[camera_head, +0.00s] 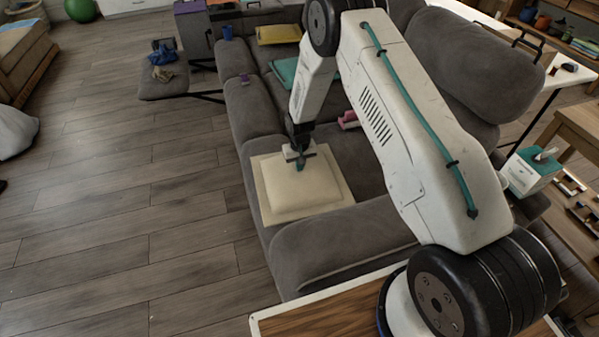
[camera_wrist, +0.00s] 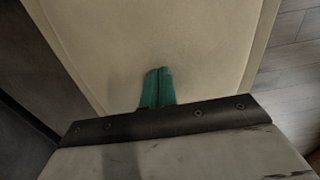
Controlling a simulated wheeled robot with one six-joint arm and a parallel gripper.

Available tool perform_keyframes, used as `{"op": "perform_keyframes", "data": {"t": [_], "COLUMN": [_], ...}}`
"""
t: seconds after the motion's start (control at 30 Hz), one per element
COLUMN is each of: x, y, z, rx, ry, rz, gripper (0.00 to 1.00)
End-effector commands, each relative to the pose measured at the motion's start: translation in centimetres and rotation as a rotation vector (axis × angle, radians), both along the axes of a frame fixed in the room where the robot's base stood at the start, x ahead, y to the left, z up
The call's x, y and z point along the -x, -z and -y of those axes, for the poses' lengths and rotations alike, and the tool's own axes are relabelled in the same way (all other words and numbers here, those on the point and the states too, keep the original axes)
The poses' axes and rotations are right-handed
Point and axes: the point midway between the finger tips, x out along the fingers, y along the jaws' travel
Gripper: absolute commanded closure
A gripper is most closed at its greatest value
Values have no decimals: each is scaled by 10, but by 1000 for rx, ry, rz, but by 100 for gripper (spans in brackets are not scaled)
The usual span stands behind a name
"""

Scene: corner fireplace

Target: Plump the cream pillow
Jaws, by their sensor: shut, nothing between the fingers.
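The cream pillow (camera_head: 290,194) lies flat on the near seat of the grey sofa, with a raised middle and a flat border. My gripper (camera_head: 300,167) points down over the pillow's far part, with its green fingertips at or very close to the surface. In the wrist view, the pillow (camera_wrist: 170,40) fills most of the picture. The green fingers of my gripper (camera_wrist: 157,88) are together with nothing between them. I cannot tell for sure whether they touch the cloth.
The grey sofa (camera_head: 330,250) has an armrest nearest me. A yellow cushion (camera_head: 278,34) and a teal cushion (camera_head: 286,70) lie farther along it. A pink thing (camera_head: 348,121) sits near the backrest. A tissue box (camera_head: 531,171) stands at right. The wooden floor (camera_head: 110,190) at left is mostly clear.

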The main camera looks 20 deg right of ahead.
Motion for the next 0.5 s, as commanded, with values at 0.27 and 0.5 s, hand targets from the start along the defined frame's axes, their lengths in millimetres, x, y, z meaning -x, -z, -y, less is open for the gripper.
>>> {"op": "perform_keyframes", "data": {"t": [0.27, 0.5], "x": [-21, -34], "y": [-15, -26], "z": [1, 2], "rx": [0, 0], "ry": [0, 0], "rz": [3, 1], "gripper": [100, 100]}}
